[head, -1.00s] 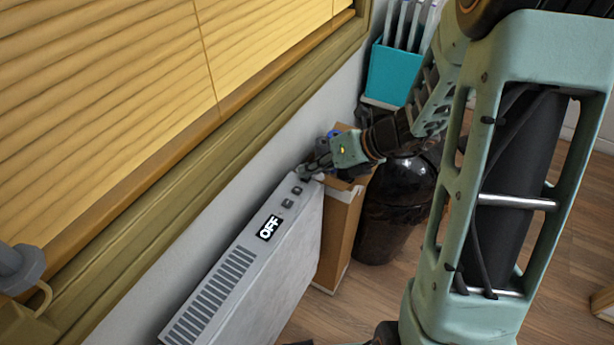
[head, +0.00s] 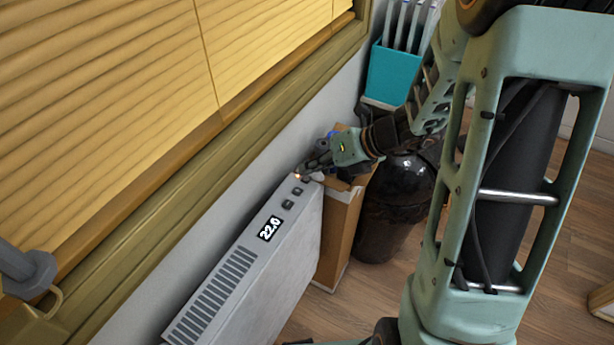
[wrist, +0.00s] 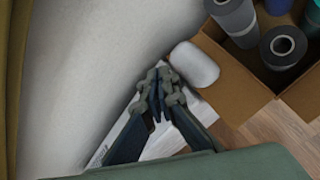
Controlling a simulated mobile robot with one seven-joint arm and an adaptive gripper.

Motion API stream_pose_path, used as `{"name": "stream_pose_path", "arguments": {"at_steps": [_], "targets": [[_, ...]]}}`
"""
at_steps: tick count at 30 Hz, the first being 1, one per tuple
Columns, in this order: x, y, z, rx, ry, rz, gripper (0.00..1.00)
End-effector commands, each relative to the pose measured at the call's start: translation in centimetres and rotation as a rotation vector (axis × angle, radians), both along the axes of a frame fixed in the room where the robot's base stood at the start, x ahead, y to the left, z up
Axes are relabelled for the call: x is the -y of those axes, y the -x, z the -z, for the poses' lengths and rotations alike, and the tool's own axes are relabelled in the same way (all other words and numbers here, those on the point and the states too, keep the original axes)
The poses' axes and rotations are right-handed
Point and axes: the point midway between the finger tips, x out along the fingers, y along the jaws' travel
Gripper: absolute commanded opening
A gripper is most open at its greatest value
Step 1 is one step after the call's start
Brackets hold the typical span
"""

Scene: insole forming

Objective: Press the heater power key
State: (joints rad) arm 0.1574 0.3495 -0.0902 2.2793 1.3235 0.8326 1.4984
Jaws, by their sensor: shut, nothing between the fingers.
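The heater (head: 270,270) is a pale panel standing along the wall below the window. Its top edge has a vent grille, a black display (head: 269,228) reading 22.0, and a row of small dark keys (head: 288,204) toward the far end. My gripper (head: 302,173) is shut and empty, its fingertips at the far end of the key row. A small glow shows by the tips. I cannot tell whether the tips touch a key. In the wrist view the shut fingertips (wrist: 160,88) hide the keys, and part of the heater (wrist: 166,143) shows below them.
A cardboard box (head: 340,222) holding rolls stands just beyond the heater; it also shows in the wrist view (wrist: 232,88). The wall and window sill (head: 180,168) run close along the left.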

Motion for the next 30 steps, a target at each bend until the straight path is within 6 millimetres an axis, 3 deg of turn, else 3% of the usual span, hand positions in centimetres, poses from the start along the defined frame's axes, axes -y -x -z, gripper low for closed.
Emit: {"name": "stream_pose_path", "arguments": {"at_steps": [18,30], "targets": [[0.0,0.0,-5.9,0.0,0.0,0.0,0.0],[0.0,0.0,-5.9,0.0,0.0,0.0,0.0]]}}
